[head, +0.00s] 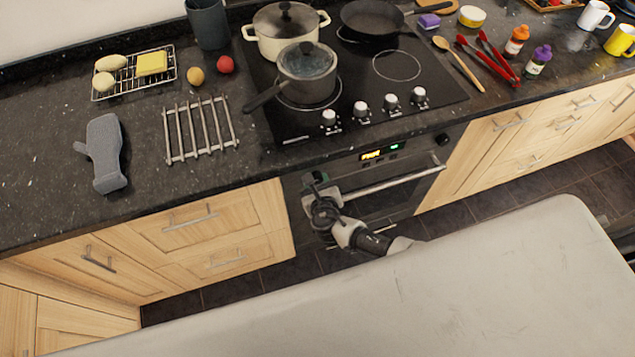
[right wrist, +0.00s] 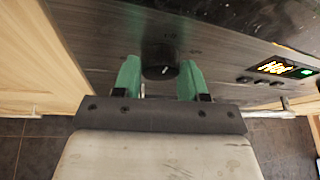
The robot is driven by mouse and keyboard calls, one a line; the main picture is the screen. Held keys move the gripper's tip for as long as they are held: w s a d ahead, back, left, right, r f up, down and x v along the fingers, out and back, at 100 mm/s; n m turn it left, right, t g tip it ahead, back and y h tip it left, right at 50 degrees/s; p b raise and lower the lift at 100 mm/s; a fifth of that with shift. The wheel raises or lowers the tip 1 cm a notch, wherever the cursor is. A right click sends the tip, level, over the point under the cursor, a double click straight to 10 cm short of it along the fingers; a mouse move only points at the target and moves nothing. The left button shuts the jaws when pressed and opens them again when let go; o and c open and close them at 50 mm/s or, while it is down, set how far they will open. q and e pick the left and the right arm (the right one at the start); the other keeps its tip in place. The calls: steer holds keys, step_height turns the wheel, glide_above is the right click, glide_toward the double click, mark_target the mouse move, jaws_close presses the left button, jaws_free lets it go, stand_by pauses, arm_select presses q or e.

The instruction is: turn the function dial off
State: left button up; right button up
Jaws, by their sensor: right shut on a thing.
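The function dial (right wrist: 158,72) is a black round knob on the dark oven panel, left of the lit display. In the right wrist view a small pale mark shows on its face, slightly tilted. My right gripper (right wrist: 160,80) has its green fingers on either side of the knob and is shut on it. In the head view my right gripper (head: 316,180) is at the left end of the oven front and hides this dial. My left gripper is not in view.
The oven display (head: 380,154) is lit. A second knob (head: 442,139) sits at the panel's right end. The oven handle (head: 395,181) runs below the panel. A saucepan (head: 307,75) stands on the hob above, its handle pointing left. Drawers (head: 190,225) flank the oven.

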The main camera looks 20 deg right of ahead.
steer(key=shift+s+f, duration=0.1)
steer(key=shift+f, duration=0.05)
steer(key=o, duration=0.9)
steer(key=v, duration=1)
steer(key=shift+s+p, duration=0.3)
steer(key=shift+p, duration=0.05)
